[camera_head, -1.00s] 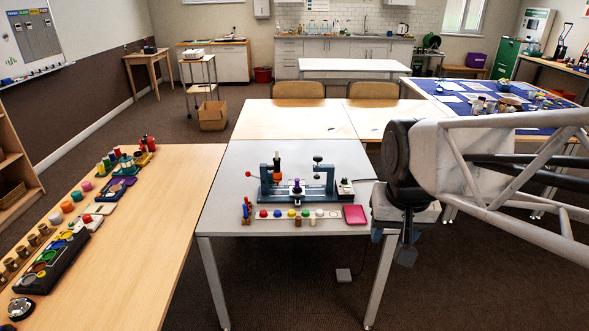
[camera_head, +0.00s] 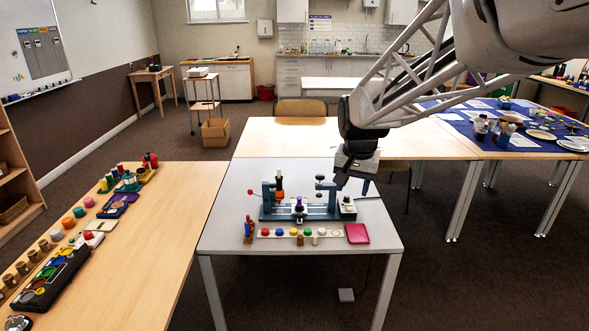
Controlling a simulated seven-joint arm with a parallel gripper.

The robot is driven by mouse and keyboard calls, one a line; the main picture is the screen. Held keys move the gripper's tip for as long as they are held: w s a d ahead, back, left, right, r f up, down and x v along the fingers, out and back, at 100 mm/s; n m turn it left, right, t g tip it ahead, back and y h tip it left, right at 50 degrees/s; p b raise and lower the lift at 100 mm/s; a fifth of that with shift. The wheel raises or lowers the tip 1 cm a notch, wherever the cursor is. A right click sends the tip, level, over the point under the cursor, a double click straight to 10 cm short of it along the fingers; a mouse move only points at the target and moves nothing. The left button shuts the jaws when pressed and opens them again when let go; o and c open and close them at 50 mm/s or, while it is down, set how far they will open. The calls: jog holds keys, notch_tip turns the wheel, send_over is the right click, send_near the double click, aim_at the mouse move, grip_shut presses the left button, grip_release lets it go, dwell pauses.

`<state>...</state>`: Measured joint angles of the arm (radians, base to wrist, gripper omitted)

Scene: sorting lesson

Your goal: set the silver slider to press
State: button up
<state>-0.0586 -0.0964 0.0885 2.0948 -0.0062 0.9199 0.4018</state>
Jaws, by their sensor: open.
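A blue-grey bench fixture (camera_head: 270,213) stands on the grey table (camera_head: 222,226). A small control box (camera_head: 347,209) with pale and dark parts sits at its right end. The silver slider is too small to make out; I cannot tell its setting. My gripper (camera_head: 353,186) points down just above and behind the control box. Its fingers are apart, with nothing seen between them. The fixture's left post carries an orange and black piece (camera_head: 279,190). A purple piece (camera_head: 299,204) stands in the middle. A black knob (camera_head: 320,178) tops the right post.
A strip with several coloured caps (camera_head: 272,234) lies before the fixture, with a pink-red pad (camera_head: 358,234) at its right. A small red and blue rack (camera_head: 248,232) stands at its left. The table's front is clear. A wooden table (camera_head: 170,240) with trays adjoins on the left.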

jog(key=w+a+f+m, duration=0.1)
jog(key=w+f, duration=0.1)
jog(key=w, duration=0.4)
jog(key=w+a+f, duration=0.2)
jog(key=w+f, duration=0.1)
jog(key=w, duration=0.3)
jog(key=m+g, duration=0.2)
jog(key=m, duration=0.2)
send_over(300, 215)
jog(key=f, duration=2.3)
jog(key=shift+s+d, duration=0.1)
jog(key=shift+s, duration=0.15)
jog(key=shift+w+f, duration=0.35)
jog(key=shift+f, duration=0.1)
jog(key=shift+f, duration=3.85)
jog(key=shift+c, duration=0.5)
